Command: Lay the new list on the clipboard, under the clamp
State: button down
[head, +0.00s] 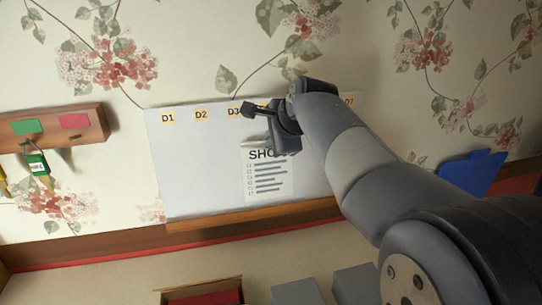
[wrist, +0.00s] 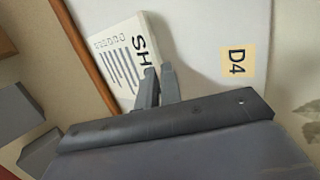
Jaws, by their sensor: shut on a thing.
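The list (head: 268,178) is a white sheet headed "SHO…", with dark lines and a column of small boxes. It hangs upright in front of the whiteboard (head: 195,165), below the D-labels. My gripper (head: 280,145) is at its top edge and covers part of the heading. In the wrist view the two fingers (wrist: 158,80) are shut on the list (wrist: 125,62) near the "SH". I cannot tell whether the list's back touches the board. No clipboard or clamp can be made out for certain in either view.
A wooden ledge (head: 250,216) runs below the board. A key rack (head: 50,128) with hanging keys is on the left wall. A blue flat object (head: 472,173) is at the right, partly behind my arm. A red-lined box (head: 203,293) and grey blocks (head: 297,291) are at the bottom.

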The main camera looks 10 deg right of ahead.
aim_at(267, 158)
jog(key=shift+f, duration=1.85)
jog(key=c, duration=1.6)
grip_release()
jog(key=shift+f, duration=0.2)
jog(key=v, duration=1.1)
jog(key=shift+w+b, duration=0.2)
jog(key=shift+b, duration=0.25)
jog(key=shift+w+d, duration=0.1)
